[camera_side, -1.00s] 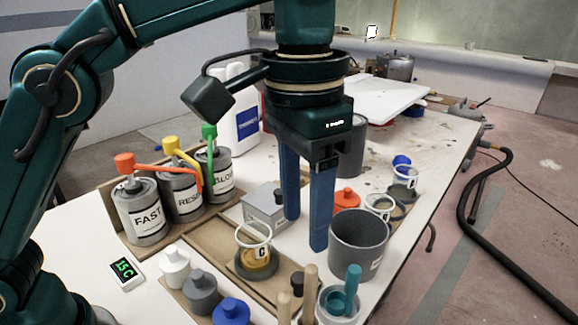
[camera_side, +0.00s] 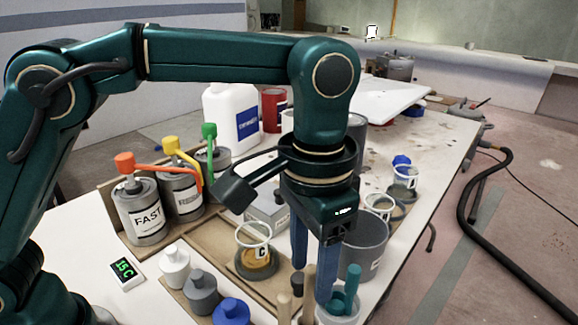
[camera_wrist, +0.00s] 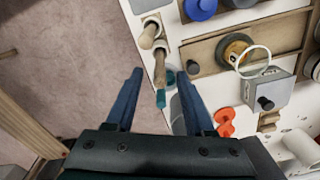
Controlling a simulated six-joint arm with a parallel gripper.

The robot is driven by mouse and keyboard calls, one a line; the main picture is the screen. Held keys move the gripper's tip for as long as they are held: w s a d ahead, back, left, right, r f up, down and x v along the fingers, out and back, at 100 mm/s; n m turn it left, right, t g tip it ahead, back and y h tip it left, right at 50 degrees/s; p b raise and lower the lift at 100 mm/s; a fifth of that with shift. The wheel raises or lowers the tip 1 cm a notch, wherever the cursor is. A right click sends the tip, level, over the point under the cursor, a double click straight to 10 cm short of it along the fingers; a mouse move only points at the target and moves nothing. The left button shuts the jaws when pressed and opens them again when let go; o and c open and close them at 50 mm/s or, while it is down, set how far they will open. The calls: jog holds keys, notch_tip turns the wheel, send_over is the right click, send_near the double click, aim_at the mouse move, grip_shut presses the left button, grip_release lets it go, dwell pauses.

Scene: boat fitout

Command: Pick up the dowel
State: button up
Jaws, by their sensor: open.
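Two pale wooden dowels stand upright near the front of the bench in the side view, one taller (camera_side: 309,287) and one shorter (camera_side: 284,307). I cannot tell which is the task's dowel. In the wrist view, one dowel (camera_wrist: 159,66) shows between the fingertips in the picture and the other (camera_wrist: 149,34) lies just beyond. My gripper (camera_side: 311,284) points down, open, its fingers beside the taller dowel; its fingers also frame it in the wrist view (camera_wrist: 160,74). Nothing is visibly held, and the depth between fingertips and dowel is unclear.
A teal-handled tool (camera_side: 351,282) stands in a white cup (camera_side: 337,317) close to the right finger. A grey bucket (camera_side: 368,240) stands behind. A cup marked C (camera_side: 254,243) sits in a wooden tray to the left, with white, grey and blue bottles (camera_side: 231,312) in front.

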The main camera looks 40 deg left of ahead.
aim_at(309, 295)
jog(key=shift+f, duration=2.7)
grip_shut()
